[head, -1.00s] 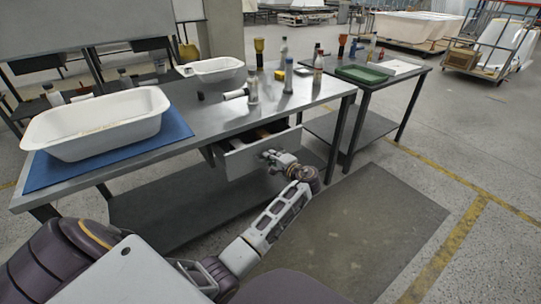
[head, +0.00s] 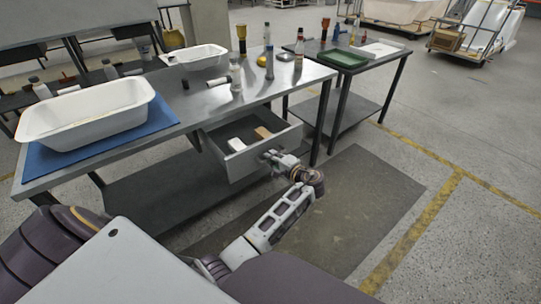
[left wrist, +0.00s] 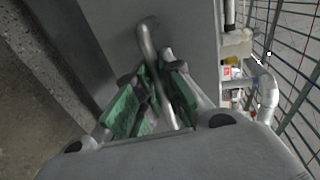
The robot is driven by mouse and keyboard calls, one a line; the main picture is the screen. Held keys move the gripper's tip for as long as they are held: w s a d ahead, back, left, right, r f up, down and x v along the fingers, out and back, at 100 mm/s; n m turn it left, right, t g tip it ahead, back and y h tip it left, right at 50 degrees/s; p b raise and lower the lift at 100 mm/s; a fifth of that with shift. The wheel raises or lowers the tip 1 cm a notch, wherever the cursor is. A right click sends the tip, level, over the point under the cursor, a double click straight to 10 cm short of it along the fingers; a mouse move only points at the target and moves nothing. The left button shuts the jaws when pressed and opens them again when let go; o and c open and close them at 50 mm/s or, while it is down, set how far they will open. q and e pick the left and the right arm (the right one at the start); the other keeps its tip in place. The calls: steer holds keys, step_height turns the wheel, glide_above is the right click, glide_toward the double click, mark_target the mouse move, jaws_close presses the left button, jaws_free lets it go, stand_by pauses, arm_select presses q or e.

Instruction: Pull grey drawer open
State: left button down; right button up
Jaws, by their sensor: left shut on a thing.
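The grey drawer (head: 242,160) under the metal workbench stands open in the head view, with its inside showing. A white block (head: 236,144) and a brown block (head: 263,132) lie in it. My left gripper (head: 271,157) is at the drawer's front, at its right half. In the left wrist view, the green-padded fingers of my left gripper (left wrist: 158,100) are closed around the bar handle (left wrist: 148,45) on the drawer front (left wrist: 115,30). The lower part of the handle is partly hidden between the fingers. My right gripper is not in view.
The workbench (head: 200,103) carries a large white tub (head: 85,115) on a blue mat (head: 50,168), a smaller white tub (head: 195,57) and several bottles. A second table (head: 365,62) with a green tray (head: 341,59) stands right. The floor mat (head: 350,200) before the drawer is clear.

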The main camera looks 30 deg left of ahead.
arm_select(q)
steer(key=c, duration=1.5)
jaws_free()
steer(key=shift+r, duration=0.1)
